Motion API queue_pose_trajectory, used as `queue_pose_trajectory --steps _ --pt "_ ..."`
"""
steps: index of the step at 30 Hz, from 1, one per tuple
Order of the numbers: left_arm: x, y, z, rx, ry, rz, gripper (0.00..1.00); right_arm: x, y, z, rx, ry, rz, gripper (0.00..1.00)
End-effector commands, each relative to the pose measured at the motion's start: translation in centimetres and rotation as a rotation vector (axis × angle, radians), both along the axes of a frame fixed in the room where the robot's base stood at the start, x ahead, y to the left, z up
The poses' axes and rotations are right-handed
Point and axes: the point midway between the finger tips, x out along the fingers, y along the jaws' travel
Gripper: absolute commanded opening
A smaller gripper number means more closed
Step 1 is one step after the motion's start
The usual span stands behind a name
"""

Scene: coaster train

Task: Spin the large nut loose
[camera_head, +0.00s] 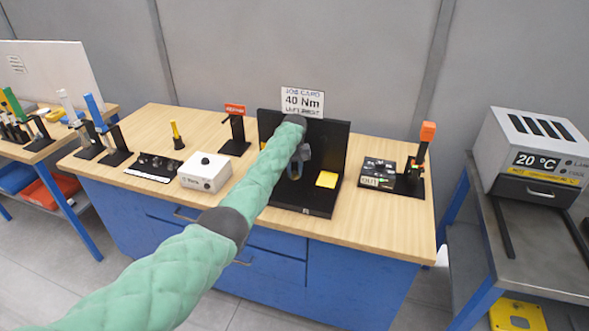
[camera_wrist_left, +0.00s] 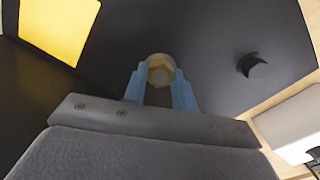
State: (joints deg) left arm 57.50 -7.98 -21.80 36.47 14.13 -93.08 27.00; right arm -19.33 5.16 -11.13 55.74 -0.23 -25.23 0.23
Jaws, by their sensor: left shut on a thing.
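The large nut (camera_wrist_left: 160,70) is a brass-coloured hex piece on the black fixture in the left wrist view. My left gripper (camera_wrist_left: 161,88) has its two blue fingers on either side of the nut and is shut on it. In the head view my left gripper (camera_head: 296,172) is at the black fixture (camera_head: 338,145), in front of its upright plate, partly hidden by my green-sleeved arm. The nut cannot be made out in the head view. My right gripper is not in view.
A job card (camera_head: 302,101) reading 40 Nm stands above the fixture. A yellow pad (camera_head: 327,180) is on the fixture's right side. A white box (camera_head: 205,172) stands to the left. A black device with an orange-topped post (camera_head: 414,172) stands to the right.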

Motion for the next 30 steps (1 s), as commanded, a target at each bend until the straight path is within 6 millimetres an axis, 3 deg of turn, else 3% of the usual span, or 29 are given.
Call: queue_pose_trajectory --steps 21,22,24,25,30 --pt "-0.03 0.04 -0.12 0.0 0.0 0.076 0.04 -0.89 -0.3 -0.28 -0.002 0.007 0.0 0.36" --pt "-0.03 0.04 -0.12 0.0 0.001 0.076 0.31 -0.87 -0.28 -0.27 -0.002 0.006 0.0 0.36" --pt "-0.02 0.03 -0.11 0.0 0.001 0.076 0.45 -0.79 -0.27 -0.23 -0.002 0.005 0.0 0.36" --pt "-0.02 0.03 -0.11 0.0 0.001 0.076 0.49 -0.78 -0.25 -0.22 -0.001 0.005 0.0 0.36" --pt "-0.01 0.03 -0.06 0.0 0.0 0.076 0.49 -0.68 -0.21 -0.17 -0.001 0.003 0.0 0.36"
